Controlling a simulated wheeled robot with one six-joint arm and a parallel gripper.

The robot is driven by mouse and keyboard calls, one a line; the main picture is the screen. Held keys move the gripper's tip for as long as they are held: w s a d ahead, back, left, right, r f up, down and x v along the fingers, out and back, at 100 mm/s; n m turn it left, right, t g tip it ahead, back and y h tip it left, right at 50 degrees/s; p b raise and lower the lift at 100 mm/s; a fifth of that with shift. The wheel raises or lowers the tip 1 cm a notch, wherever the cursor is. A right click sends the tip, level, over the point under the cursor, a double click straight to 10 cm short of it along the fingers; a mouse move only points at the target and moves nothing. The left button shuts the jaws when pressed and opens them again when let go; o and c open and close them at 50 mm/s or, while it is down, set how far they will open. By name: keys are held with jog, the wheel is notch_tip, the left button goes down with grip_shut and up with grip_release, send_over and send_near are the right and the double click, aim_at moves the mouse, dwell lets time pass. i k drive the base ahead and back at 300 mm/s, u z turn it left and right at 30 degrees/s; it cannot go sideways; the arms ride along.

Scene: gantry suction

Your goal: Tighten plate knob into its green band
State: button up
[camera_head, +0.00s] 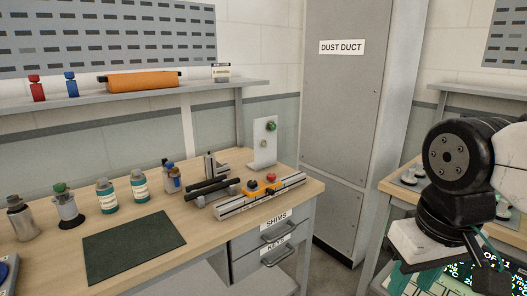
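An upright pale plate (263,154) stands at the back right of the wooden bench. A small green knob (271,127) is near its upper right, with a small brass-coloured part below it. I cannot make out a green band or a pointer at this size. My gripper (408,280) is at the lower right, well apart from the plate, pointing down. Its teal fingers run along the bottom edge of the picture, so whether they are open or shut is unclear.
An aluminium rail (262,196) with orange and red parts lies in front of the plate, beside black bars (208,187). Bottles and a dark green mat (134,247) are at left. A grey duct cabinet (350,110) stands behind. Another bench with round knobs (411,176) is at right.

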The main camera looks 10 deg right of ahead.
aim_at(272, 127)
jog(key=u, duration=0.05)
jog(key=k, duration=0.65)
jog(key=z, duration=0.85)
jog(key=i, duration=1.7)
jog(key=u, duration=0.65)
